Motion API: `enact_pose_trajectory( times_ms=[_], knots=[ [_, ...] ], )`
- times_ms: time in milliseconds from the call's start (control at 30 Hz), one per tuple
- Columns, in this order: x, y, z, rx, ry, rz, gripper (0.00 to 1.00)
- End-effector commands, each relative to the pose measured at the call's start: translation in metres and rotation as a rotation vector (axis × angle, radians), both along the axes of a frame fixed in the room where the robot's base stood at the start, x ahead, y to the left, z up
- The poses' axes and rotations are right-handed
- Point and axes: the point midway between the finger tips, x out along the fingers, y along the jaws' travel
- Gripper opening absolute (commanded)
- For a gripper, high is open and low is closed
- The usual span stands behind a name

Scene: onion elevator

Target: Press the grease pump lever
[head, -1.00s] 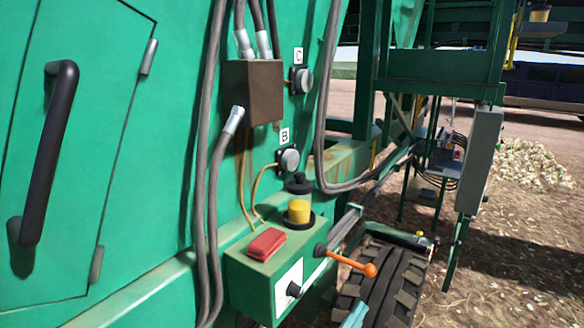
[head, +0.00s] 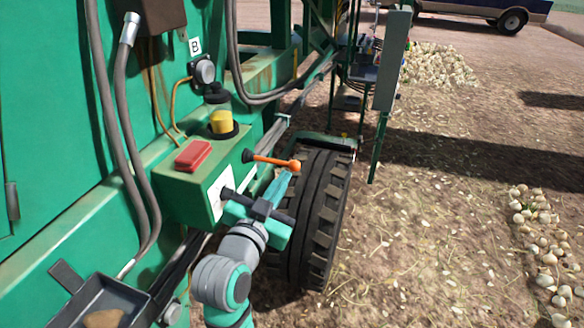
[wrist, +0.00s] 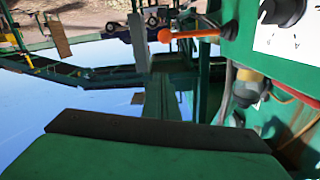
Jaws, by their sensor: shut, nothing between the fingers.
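The orange lever (head: 272,160) with a round knob sticks out to the right from a green box (head: 185,200) on the machine's side. It also shows near the top of the wrist view (wrist: 195,33). My gripper (head: 280,182) has its teal fingers shut and empty, pointing up just below the lever's knob end. Whether the fingertips touch the lever I cannot tell. A yellow reservoir with a black cap (head: 222,122) stands behind the lever on the box.
A red block (head: 194,155) lies on top of the box. A dark tray (head: 95,305) is at lower left. A large tyre (head: 318,215) stands right beside my gripper. Grey hoses (head: 120,150) hang at left. Open straw-strewn ground with onions (head: 535,230) lies to the right.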

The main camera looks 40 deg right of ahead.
Motion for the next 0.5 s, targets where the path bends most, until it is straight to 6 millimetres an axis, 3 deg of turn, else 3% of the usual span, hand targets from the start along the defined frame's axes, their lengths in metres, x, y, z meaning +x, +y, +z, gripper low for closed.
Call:
enact_pose_trajectory(
  times_ms=[200,500],
  knots=[
    [0.0003,0.0013,0.0151,-0.006,0.050,0.022,0.00],
    [-0.0004,0.0003,0.0157,-0.007,0.057,0.022,0.00]
  ],
)
